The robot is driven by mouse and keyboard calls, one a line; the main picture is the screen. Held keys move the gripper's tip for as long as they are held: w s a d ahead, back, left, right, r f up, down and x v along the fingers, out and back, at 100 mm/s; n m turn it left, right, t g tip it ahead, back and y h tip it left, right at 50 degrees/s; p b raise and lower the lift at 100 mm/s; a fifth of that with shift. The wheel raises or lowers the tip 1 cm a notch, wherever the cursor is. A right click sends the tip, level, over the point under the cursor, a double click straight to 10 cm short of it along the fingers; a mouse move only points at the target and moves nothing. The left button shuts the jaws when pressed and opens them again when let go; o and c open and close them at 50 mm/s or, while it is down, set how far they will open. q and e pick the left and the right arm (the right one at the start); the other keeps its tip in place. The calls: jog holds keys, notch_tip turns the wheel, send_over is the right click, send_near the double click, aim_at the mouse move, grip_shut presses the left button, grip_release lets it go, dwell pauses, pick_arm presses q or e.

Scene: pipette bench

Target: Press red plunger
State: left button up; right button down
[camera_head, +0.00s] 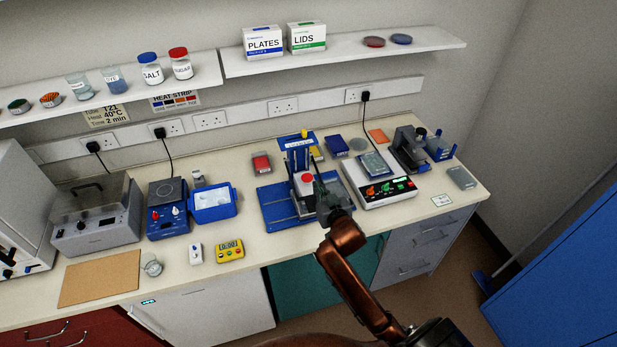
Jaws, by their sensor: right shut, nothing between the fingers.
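The red plunger (307,178) shows as a round red cap on a white body in the blue stand (270,202) at the middle of the bench. My right gripper (319,188) is shut and empty. It comes in from the front right, and its dark fingers are just right of the red cap, partly covering the stand's right side. I cannot tell whether the fingers touch the cap or are only close to it. My left gripper is not in view.
A balance (400,191) with a lit panel stands close right of my gripper. A blue ice tray (213,204) and yellow timer (230,249) lie to the left. A microscope (410,148) stands at the back right.

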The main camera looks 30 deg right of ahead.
jog(key=shift+w+r, duration=0.25)
jog(key=shift+r, duration=0.35)
jog(key=shift+w, duration=0.1)
jog(key=p, duration=0.1)
send_over(307, 181)
notch_tip(307, 181, down, 2)
jog(key=f, duration=0.1)
jog(key=shift+s+d+f, duration=0.1)
jog(key=shift+s+f, duration=0.05)
jog(key=shift+f, duration=0.4)
jog(key=shift+s+d+f, duration=0.1)
jog(key=shift+f, duration=0.4)
jog(key=shift+a+f, duration=0.1)
jog(key=shift+f, duration=0.65)
